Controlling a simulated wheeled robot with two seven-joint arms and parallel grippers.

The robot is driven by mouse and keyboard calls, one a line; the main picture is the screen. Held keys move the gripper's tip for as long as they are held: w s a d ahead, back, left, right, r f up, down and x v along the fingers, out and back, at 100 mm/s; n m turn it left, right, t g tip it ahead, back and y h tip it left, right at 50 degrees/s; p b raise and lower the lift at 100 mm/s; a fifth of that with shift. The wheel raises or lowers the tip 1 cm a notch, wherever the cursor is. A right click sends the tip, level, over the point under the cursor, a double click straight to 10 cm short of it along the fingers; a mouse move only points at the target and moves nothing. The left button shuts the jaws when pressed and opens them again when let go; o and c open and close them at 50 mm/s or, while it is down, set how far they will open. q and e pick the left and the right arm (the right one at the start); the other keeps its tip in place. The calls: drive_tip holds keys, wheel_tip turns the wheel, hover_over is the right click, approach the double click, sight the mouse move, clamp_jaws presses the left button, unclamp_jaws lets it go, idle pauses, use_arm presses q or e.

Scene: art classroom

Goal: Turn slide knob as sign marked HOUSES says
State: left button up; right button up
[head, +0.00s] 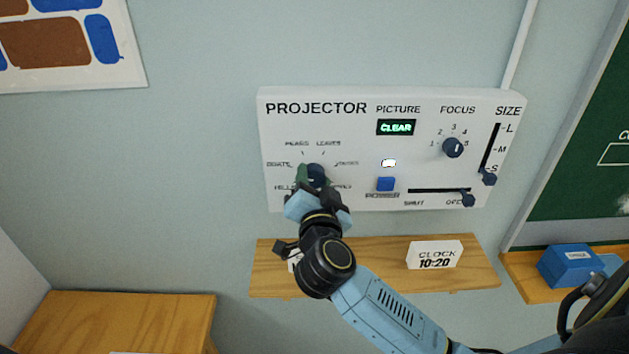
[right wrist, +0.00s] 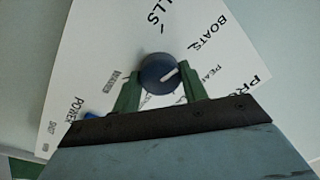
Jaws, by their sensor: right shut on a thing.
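The slide knob is a dark blue round knob (head: 316,174) at the left of the white PROJECTOR panel (head: 350,140). Picture labels ring it; PEARS, LEAVES and BOATS read, others are blurred or covered. My right gripper (head: 318,184) is shut on it. In the right wrist view the green fingers (right wrist: 160,88) sit on either side of the knob (right wrist: 160,74). Its white line points roughly between BOATS and PEARS there. I cannot read any sign marked HOUSES. A small white thing (head: 294,261) on the shelf is mostly hidden behind my right arm. My left gripper is not in view.
The panel also has a lit CLEAR display (head: 396,127), a focus knob (head: 453,147), a size slider (head: 489,178), a blue power button (head: 385,184) and a shutter slider (head: 468,199). A wooden shelf (head: 385,275) below holds a CLOCK 10:20 sign (head: 435,255).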

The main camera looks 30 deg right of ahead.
drive_tip(key=m, duration=0.8)
drive_tip(key=shift+m+h, duration=0.3)
drive_tip(key=shift+m, duration=0.1)
drive_tip(key=m, duration=0.4)
drive_tip(key=shift+f+h, duration=0.1)
drive_tip(key=shift+h, duration=0.2)
drive_tip(key=m, duration=0.4)
drive_tip(key=shift+a+m+g, duration=0.1)
drive_tip(key=shift+m+g, duration=0.3)
drive_tip(key=m, duration=0.3)
drive_tip(key=shift+m, duration=0.4)
drive_tip(key=m, duration=0.3)
drive_tip(key=shift+m+g+b, duration=0.3)
drive_tip(key=shift+m+b, duration=0.05)
drive_tip(key=shift+m, duration=0.05)
drive_tip(key=m, duration=0.3)
drive_tip(key=shift+b, duration=0.4)
drive_tip(key=shift+w+a+m+g+b, duration=0.1)
drive_tip(key=shift+m+g+b, duration=0.3)
drive_tip(key=shift+m, duration=1.4)
